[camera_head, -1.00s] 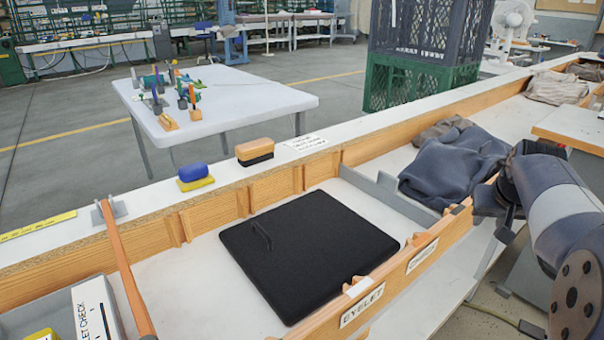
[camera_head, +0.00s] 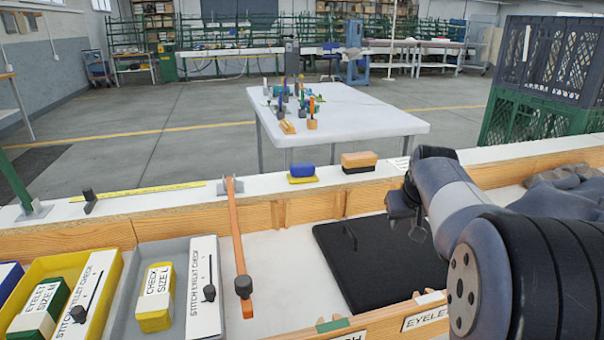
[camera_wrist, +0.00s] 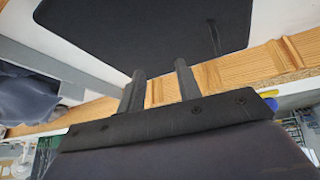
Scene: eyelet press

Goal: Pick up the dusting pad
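No label names the dusting pad. Two small pad-like blocks stand on the white ledge behind the bench: a blue block on a yellow base (camera_head: 302,173) and a wood-coloured block on a black base (camera_head: 359,162). I cannot tell which is the dusting pad. My gripper (camera_head: 405,222) is in front of and below the ledge, over the right part of a black square panel, apart from both blocks. In the wrist view my gripper (camera_wrist: 160,68) has its two fingers apart with nothing between them.
The black panel (camera_head: 365,270) with a small handle lies in the bench bay. An orange bar (camera_head: 238,240) crosses the bay to its left. A yellow tray (camera_head: 108,262) and a grey tray (camera_head: 135,320) hold labelled boxes. A yellow ruler (camera_head: 140,190) lies on the ledge.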

